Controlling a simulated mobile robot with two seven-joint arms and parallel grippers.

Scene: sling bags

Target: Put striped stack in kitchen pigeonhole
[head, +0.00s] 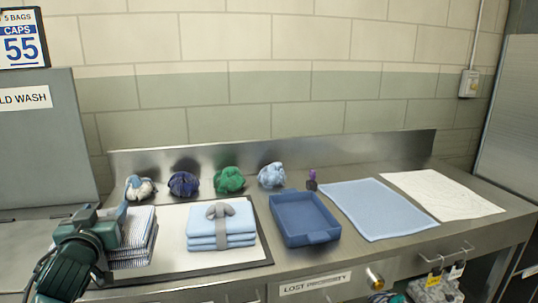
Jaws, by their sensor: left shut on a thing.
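The striped stack (142,240), folded cloth with blue and white stripes, is at the left end of the steel counter in the head view, over the left part of a pale board. My left gripper (117,226), green and dark, comes in from the lower left and is shut on the stack's left side. The arm hides that side and the fingertips. I cannot tell whether the stack rests on the board or is slightly raised. My right gripper is not in view. No kitchen pigeonhole shows in this view.
A strapped blue folded stack (221,227) lies on the board (178,222). Several bundled cloths, including a green one (229,180), line the back. A blue tray (304,218), blue cloth (378,208) and white cloth (442,195) lie to the right. A grey cabinet (45,140) stands left.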

